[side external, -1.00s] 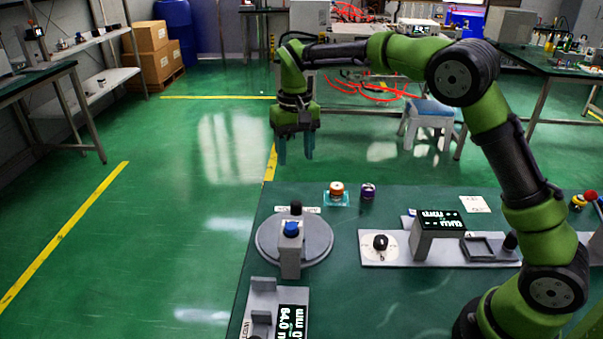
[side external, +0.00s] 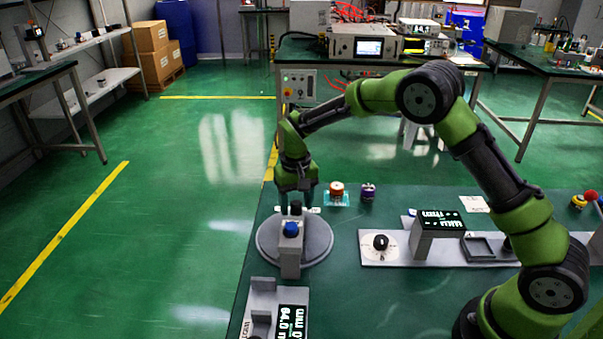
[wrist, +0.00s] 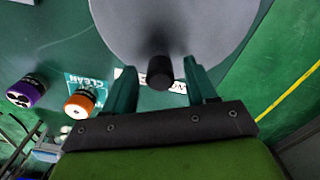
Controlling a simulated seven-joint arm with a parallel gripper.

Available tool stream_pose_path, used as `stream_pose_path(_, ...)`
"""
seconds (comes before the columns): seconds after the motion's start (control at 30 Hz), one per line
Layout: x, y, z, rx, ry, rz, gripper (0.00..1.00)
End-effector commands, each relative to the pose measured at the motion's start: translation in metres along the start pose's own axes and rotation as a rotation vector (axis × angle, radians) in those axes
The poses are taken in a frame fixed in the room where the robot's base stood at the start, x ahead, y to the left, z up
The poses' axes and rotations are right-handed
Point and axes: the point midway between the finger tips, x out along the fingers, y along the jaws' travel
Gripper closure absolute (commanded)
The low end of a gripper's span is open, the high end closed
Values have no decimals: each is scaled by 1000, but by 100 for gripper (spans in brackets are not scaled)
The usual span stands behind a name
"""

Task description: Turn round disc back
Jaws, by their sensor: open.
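The round disc (side external: 318,240) is grey and lies flat near the left edge of the green table. My gripper (side external: 297,204) points down at the disc's far side. In the wrist view, my open gripper (wrist: 163,85) has its two teal fingers on either side of the black peg (wrist: 160,72), with gaps showing. The disc (wrist: 200,25) fills the top of that view. Contact with the peg cannot be seen.
An orange-capped jar (side external: 336,192) and a purple jar (side external: 368,192) stand right of my gripper. A grey panel with a black knob (side external: 380,242) and a display (side external: 438,219) lies further right. Another display unit (side external: 290,321) sits in front of the disc.

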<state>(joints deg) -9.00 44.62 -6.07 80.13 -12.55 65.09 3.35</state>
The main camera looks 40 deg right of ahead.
Motion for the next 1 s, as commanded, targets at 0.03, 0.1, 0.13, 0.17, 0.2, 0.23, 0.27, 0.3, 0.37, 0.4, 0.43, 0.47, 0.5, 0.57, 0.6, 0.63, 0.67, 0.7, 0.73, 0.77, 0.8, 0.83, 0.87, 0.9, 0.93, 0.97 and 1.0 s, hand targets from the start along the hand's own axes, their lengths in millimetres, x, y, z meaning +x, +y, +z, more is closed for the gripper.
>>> stream_pose_path(0.03, 6, 0, 0, 0, -2, 1, 43)
stream_pose_path(0.1, 10, 0, 0, 1, -1, 0, 43)
stream_pose_path(0.13, 11, 0, 0, 2, -1, -1, 43)
stream_pose_path(0.17, 12, 0, 0, 2, -1, -1, 43)
stream_pose_path(0.2, 12, 0, 0, 1, 0, -1, 43)
stream_pose_path(0.23, 13, 0, 0, 1, 0, -1, 43)
stream_pose_path(0.27, 13, 0, 0, 1, 0, -1, 43)
stream_pose_path(0.3, 13, 0, 0, 1, 0, -1, 43)
stream_pose_path(0.37, 13, 0, 0, 1, 0, -1, 43)
stream_pose_path(0.4, 13, 0, 0, 1, 0, -1, 43)
stream_pose_path(0.43, 13, 0, 0, 1, 0, -1, 43)
stream_pose_path(0.47, 13, 0, 0, 1, 0, -1, 46)
stream_pose_path(0.5, 12, 0, 0, 1, 0, -1, 52)
stream_pose_path(0.57, 12, 0, 0, 1, 0, -1, 62)
stream_pose_path(0.6, 12, 0, 0, 0, 0, -1, 68)
stream_pose_path(0.63, 12, 0, 0, 0, 0, -1, 72)
stream_pose_path(0.67, 12, 0, 0, 0, 0, -1, 77)
stream_pose_path(0.7, 12, 0, 0, 0, 0, -1, 83)
stream_pose_path(0.73, 12, 0, 0, 0, 0, -1, 88)
stream_pose_path(0.77, 12, 0, 0, 0, 0, -1, 92)
stream_pose_path(0.8, 12, 0, 0, 0, 0, -1, 98)
stream_pose_path(0.83, 12, 0, 0, 0, 0, -1, 100)
stream_pose_path(0.87, 12, 0, 0, 0, 0, -1, 100)
stream_pose_path(0.9, 12, 0, 0, 0, 1, -1, 100)
stream_pose_path(0.93, 12, 0, 0, 0, 0, -1, 100)
stream_pose_path(0.97, 12, 0, 0, 0, 0, -1, 100)
stream_pose_path(1.0, 12, 0, 0, 0, 1, -1, 100)
